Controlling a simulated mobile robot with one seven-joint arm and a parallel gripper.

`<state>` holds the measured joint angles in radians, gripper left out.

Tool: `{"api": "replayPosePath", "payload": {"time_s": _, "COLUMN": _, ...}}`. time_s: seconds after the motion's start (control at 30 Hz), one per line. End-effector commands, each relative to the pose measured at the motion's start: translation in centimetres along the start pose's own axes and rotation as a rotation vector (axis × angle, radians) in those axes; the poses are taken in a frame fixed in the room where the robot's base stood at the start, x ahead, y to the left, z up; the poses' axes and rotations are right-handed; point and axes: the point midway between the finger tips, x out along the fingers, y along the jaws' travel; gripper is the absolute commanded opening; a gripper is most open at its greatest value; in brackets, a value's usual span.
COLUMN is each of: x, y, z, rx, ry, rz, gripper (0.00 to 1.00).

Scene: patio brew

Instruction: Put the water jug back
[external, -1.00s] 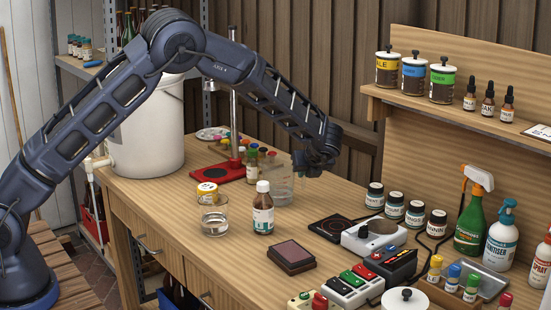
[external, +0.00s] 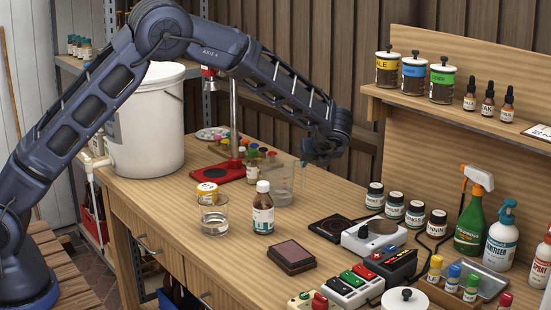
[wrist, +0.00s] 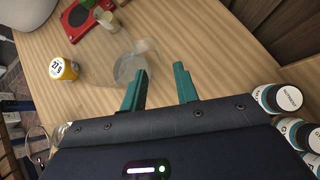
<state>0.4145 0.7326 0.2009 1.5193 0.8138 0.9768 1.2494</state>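The clear water jug (external: 281,184) stands upright on the wooden bench, in front of the red stand base. It also shows in the wrist view (wrist: 129,66) as a see-through round shape, beside and partly behind the left teal finger. My gripper (wrist: 160,78) is open, with bare bench between its fingers. In the external view my gripper (external: 318,160) hangs to the right of and above the jug. Its fingers are hard to make out there, and I cannot tell whether one touches the jug.
A brown bottle (external: 263,208), a glass (external: 215,217) and a yellow-lidded jar (external: 207,193) stand left of the jug. The red stand (external: 222,171) is behind it. Small jars (external: 395,205) and a white scale (external: 374,236) are to the right. Bench around the dark red pad (external: 291,256) is partly clear.

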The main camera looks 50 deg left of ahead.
Motion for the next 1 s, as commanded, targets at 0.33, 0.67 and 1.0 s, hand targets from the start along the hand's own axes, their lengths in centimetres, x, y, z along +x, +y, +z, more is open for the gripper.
{"api": "replayPosePath", "payload": {"time_s": 0.33, "x": -4.0, "y": 0.0, "z": 0.1, "rx": -0.001, "ry": -0.001, "rz": 0.0, "gripper": 0.3}}
{"api": "replayPosePath", "payload": {"time_s": 0.67, "x": -7.2, "y": 5.3, "z": 4.4, "rx": -0.204, "ry": 0.084, "rz": 0.011, "gripper": 0.3}}
{"api": "replayPosePath", "payload": {"time_s": 1.0, "x": -11.9, "y": 15.4, "z": 9.7, "rx": -0.567, "ry": 0.23, "rz": 0.044, "gripper": 0.3}}
